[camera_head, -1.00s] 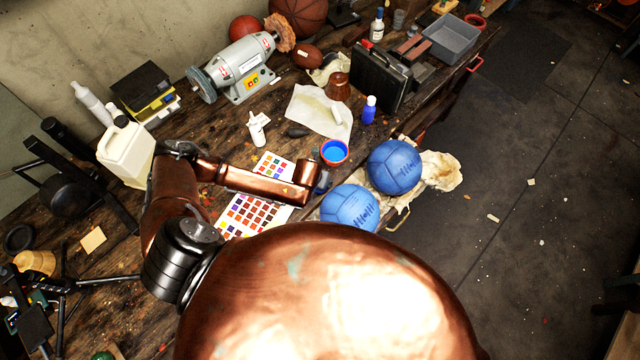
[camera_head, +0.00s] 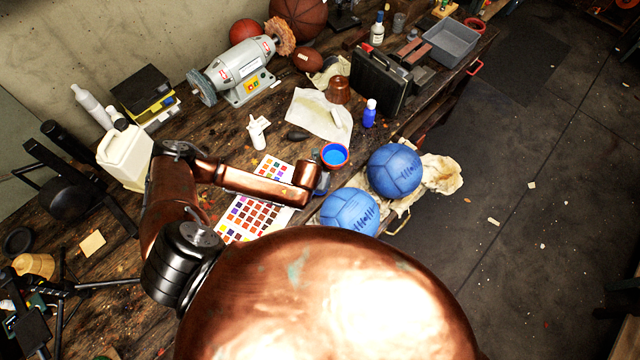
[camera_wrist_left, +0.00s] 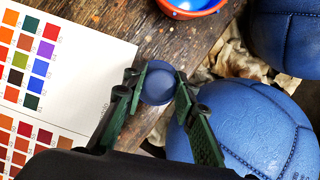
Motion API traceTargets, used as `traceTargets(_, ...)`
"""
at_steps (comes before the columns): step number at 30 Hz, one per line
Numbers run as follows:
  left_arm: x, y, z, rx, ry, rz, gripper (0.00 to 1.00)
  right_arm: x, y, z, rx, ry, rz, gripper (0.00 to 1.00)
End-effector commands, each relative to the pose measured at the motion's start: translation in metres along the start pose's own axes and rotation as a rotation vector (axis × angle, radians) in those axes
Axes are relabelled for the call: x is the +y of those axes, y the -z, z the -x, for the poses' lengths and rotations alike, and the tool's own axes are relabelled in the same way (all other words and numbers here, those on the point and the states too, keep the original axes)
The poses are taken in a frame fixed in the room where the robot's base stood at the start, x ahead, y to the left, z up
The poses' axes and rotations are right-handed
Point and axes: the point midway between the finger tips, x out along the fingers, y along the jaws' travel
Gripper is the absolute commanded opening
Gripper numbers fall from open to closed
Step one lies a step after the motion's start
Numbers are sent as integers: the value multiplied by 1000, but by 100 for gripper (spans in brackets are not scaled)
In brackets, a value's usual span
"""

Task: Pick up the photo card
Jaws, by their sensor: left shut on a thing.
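My left gripper (camera_wrist_left: 158,88) has its two green fingers closed on the sides of a small round blue object (camera_wrist_left: 157,84), seen from above. Its height and underside are hidden. In the head view the left gripper (camera_head: 322,182) is a small dark shape beyond the end of my copper forearm, mostly hidden. A white card with printed colour squares (camera_head: 255,217) lies on the bench below my forearm. This colour card also shows at the left of the left wrist view (camera_wrist_left: 85,62), apart from the fingers. I cannot tell which item is the photo card. My right gripper is out of view.
Two blue leather balls (camera_head: 394,169) (camera_head: 349,209) sit right of the gripper. An orange-rimmed bowl of blue liquid (camera_head: 334,154) and a blue bottle (camera_head: 369,113) stand behind it. A white jug (camera_head: 125,152) is at left. A grinder (camera_head: 240,68) stands at the back.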

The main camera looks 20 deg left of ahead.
Motion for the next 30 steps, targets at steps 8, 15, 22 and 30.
traceTargets(8,-9,-1,45,-3,4,-2,1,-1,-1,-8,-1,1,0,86)
traceTargets(15,-23,12,93,-3,4,-3,1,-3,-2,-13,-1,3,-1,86)
traceTargets(22,-43,43,125,-1,7,-2,1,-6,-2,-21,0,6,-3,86)
traceTargets(30,-55,63,152,0,1,0,1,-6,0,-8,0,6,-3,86)
